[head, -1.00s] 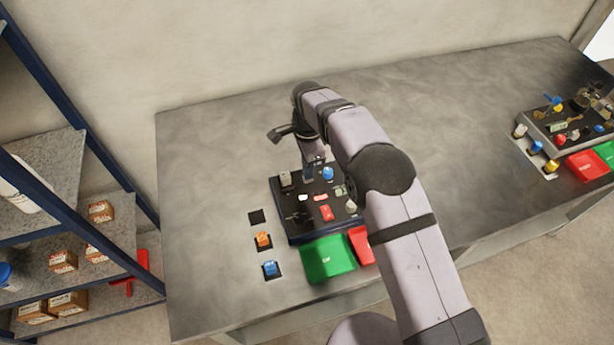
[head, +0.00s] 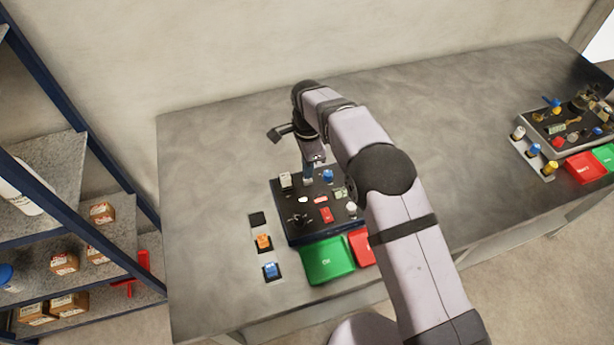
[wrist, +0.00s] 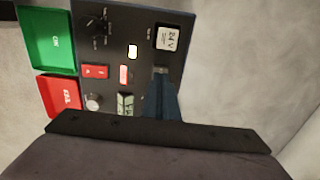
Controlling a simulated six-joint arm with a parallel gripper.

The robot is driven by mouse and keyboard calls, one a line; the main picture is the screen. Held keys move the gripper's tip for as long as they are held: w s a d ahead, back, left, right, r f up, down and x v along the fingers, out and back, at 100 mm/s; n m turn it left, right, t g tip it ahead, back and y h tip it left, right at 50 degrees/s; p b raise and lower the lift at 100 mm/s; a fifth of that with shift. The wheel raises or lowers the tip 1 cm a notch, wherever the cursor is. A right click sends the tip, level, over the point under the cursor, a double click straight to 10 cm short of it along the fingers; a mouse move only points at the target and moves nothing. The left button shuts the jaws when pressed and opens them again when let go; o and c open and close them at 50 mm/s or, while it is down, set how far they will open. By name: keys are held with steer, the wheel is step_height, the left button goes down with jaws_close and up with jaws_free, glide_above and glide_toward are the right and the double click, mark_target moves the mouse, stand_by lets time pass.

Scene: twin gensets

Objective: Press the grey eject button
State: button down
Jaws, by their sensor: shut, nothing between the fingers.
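The near control panel (head: 295,233) is a dark slab on the table; it also shows in the wrist view (wrist: 115,20). My gripper (head: 308,181) is shut and empty, pointing down over the back of this panel, between a pale block marked 24 V (head: 285,180) and a blue knob (head: 327,175). In the wrist view my gripper (wrist: 161,72) ends beside the 24 V block (wrist: 167,38). A small greyish patch shows at the fingertips. I cannot tell whether it is the grey eject button or whether the tips touch it. The fingers hide part of the panel.
Around the fingers are a red rocker (head: 326,215), a white knob (head: 351,209) and a black rotary switch (head: 298,219). A second panel (head: 565,125) sits far right. The table between is clear.

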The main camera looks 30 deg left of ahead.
step_height(320, 180, up, 10)
steer(key=p, duration=0.6)
stand_by(0.5)
stand_by(0.4)
